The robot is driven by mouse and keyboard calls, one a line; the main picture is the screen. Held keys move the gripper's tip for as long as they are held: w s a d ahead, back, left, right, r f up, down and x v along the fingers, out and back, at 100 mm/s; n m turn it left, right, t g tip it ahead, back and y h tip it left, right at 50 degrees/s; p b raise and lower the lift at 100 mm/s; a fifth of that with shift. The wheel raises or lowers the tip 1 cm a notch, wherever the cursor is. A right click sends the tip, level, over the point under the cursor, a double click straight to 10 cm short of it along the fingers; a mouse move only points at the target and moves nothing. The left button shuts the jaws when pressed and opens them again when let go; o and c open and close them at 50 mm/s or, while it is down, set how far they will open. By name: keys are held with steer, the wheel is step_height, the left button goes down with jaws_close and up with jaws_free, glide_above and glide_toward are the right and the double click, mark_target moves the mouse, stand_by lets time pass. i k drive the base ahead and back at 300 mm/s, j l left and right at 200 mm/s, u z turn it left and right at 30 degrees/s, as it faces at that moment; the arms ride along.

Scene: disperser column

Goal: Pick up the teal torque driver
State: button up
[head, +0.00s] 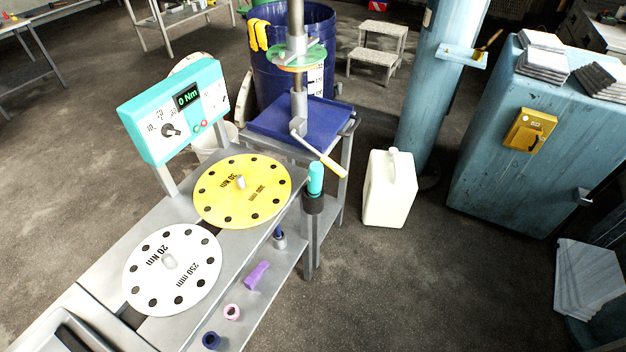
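The teal torque driver (316,177) appears to be the teal-handled tool standing upright at the right edge of the grey metal bench (262,228). Its teal handle sticks up out of a dark cylindrical holder (313,204), and its lower part is hidden inside. My gripper is not in view, so I cannot tell its state. Nothing visible touches the teal handle.
A yellow disc (243,191) and a white disc (172,270) lie on the bench. A teal display box (175,111) rises behind. A yellow-handled lever (326,162) reaches close behind the driver. A white canister (389,188) stands right; floor between is clear.

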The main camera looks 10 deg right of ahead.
mark_target(316, 171)
steer(key=i+j+u, duration=0.15)
steer(key=u, duration=0.2)
steer(key=i+u, duration=0.2)
steer(key=u, duration=0.15)
steer(key=i+j+u, duration=0.1)
steer(key=u, duration=0.25)
steer(key=i+l, duration=0.05)
steer(key=i, duration=0.05)
